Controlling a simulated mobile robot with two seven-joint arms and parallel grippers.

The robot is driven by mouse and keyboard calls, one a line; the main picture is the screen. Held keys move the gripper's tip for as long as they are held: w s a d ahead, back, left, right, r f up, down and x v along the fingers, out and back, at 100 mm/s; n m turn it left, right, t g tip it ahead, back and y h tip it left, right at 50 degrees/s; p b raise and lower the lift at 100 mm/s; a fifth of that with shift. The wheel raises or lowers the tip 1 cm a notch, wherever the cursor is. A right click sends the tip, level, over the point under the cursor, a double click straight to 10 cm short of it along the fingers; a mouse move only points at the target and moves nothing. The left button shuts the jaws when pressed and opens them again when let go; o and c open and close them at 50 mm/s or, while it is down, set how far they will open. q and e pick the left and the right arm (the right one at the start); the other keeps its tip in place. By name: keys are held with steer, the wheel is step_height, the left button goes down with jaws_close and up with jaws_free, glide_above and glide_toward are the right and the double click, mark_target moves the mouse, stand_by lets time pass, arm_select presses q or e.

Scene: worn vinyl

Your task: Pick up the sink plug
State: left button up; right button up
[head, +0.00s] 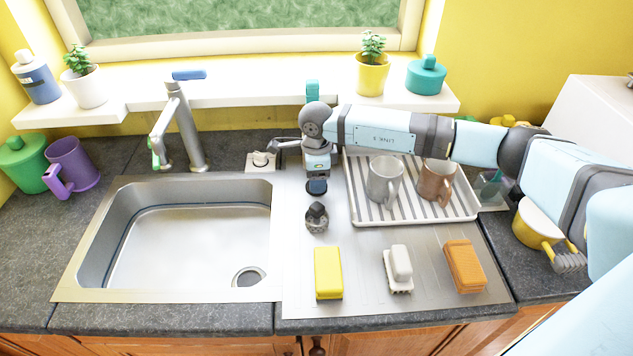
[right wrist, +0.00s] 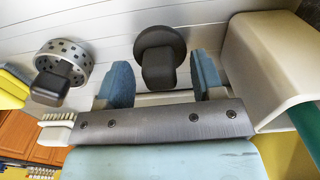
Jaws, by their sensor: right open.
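The sink plug is a dark round disc with a black knob (right wrist: 158,60). In the head view the dark disc (head: 316,192) sits on the steel drainboard right of the sink, directly below my right gripper (head: 316,178). In the right wrist view the plug appears between the two blue fingers of my right gripper (right wrist: 162,82), with gaps on both sides. That gripper is open and holds nothing. In the head view the gripper partly hides the plug. My left gripper is not in view.
A metal strainer with a black knob (head: 317,218) stands close to the plug on the near side. A dish rack (head: 440,215) with two mugs is to the right. A yellow sponge (head: 328,272), white brush (head: 400,265) and orange sponge (head: 464,266) lie in front. The sink (head: 190,245) is empty.

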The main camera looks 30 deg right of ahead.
steer(key=c, duration=1)
